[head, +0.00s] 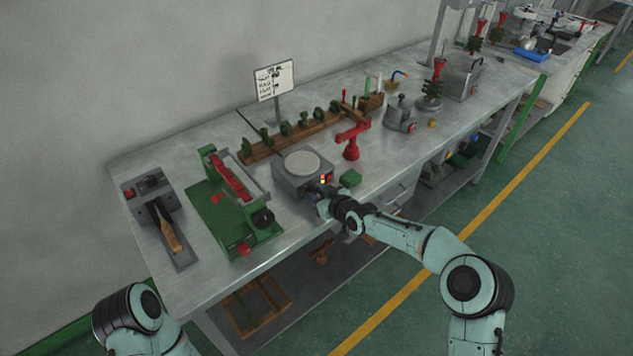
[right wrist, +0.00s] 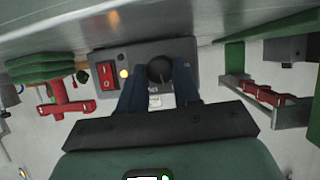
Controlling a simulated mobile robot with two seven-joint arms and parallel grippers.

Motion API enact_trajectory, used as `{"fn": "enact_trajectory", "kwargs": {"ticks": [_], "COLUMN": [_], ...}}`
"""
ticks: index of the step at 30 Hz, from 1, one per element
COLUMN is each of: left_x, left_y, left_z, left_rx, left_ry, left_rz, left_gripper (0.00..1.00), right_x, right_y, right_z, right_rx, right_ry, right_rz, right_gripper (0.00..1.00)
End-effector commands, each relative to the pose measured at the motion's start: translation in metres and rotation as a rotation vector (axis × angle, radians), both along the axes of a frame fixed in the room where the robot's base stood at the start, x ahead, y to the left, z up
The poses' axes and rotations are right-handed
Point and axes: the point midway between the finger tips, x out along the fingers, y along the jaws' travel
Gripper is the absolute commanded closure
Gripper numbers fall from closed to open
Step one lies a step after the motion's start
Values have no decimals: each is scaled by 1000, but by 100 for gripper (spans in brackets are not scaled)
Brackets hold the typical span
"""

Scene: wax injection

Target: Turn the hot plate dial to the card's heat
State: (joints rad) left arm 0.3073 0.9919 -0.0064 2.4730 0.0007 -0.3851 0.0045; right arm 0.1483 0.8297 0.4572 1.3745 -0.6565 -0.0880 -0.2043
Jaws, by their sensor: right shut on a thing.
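The grey hot plate (head: 292,184) with a pale round top stands near the front edge of the bench. Its dark round dial (right wrist: 160,69) is on the front panel in the right wrist view. My right gripper (head: 323,203) is at that panel, and its two fingers are closed on the sides of the dial. The dial's pointer and marks are too dark and small to read. The white card (head: 274,80) stands on a post at the back of the bench; its writing is too small to read. My left gripper is out of view.
A red switch (right wrist: 106,75) and a lit yellow lamp (right wrist: 124,73) sit beside the dial. A green machine (head: 225,220) stands left of the hot plate.

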Motion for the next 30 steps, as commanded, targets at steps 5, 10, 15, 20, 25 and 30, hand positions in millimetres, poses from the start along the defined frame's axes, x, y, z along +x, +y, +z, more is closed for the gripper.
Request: {"fn": "enact_trajectory", "kwargs": {"ticks": [5, 10, 15, 20, 25, 30], "left_x": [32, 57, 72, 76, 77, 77], "left_y": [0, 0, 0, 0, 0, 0], "left_z": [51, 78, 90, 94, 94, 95], "left_rx": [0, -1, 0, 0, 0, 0], "left_ry": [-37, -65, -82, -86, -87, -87], "left_rz": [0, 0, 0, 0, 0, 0], "left_gripper": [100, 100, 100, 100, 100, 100], "right_x": [7, 9, 8, 7, 7, 7], "right_y": [-5, -6, -7, -7, -8, -8], "right_z": [12, 10, 6, 3, 2, 1], "right_rx": [142, 274, 391, 482, 550, 591], "right_ry": [94, 185, 269, 335, 386, 417], "right_rz": [-5, -6, -7, -7, -7, -6], "right_gripper": [98, 98, 98, 98, 98, 98]}}
